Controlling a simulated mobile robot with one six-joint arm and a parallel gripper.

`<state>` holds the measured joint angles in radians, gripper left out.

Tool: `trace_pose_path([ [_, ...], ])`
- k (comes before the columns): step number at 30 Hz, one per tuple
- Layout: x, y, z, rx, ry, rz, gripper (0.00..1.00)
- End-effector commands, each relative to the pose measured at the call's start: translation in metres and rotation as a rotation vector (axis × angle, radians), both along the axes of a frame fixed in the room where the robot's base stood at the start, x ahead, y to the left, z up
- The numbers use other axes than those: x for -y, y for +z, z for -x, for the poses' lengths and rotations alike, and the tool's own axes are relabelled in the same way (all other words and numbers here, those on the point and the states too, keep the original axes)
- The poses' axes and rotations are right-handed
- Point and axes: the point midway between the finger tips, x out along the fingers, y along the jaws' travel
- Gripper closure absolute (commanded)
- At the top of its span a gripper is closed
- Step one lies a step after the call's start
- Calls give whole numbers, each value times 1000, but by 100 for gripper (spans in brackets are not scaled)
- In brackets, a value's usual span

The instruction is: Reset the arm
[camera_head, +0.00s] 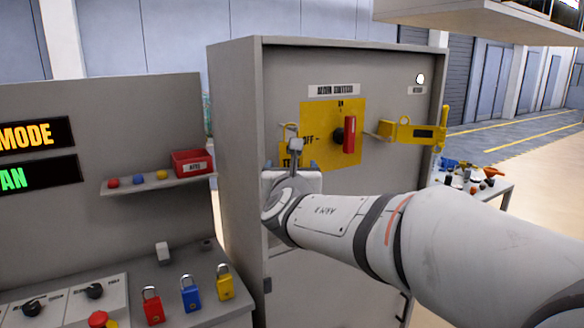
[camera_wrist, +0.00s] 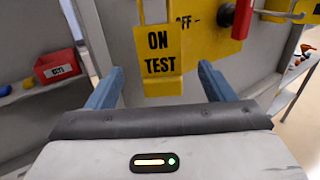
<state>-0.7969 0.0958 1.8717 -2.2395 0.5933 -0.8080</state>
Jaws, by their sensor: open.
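My arm reaches from the lower right to the grey cabinet (camera_head: 234,120). My gripper (camera_head: 291,166) is open in front of the cabinet's door, and its two blue fingers also show in the wrist view (camera_wrist: 161,68). A yellow tag reading "ON TEST" (camera_wrist: 160,50) hangs between and just beyond the fingers, with a gap on each side. A yellow block (camera_wrist: 163,88) shows under the tag. In the head view the tag is mostly hidden behind my wrist. A red rotary handle (camera_head: 349,135) stands upright on a yellow plate (camera_head: 325,112), right of my gripper.
A yellow hasp (camera_head: 405,132) projects at the door's right. Left is a console with red (camera_head: 153,305), blue (camera_head: 190,294) and yellow (camera_head: 225,283) padlocks and a shelf with a red box (camera_head: 192,162). A cluttered table (camera_head: 505,190) stands right. Open floor lies beyond it.

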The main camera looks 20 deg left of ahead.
Motion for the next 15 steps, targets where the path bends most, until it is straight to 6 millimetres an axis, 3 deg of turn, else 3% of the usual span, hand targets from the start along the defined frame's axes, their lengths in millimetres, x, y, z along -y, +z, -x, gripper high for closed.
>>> trace_pose_path([
  [7,11,-1,31,0,1,1,25],
  [12,15,-1,36,-3,-5,-3,25],
  [15,33,-5,30,-39,-49,-52,25],
])
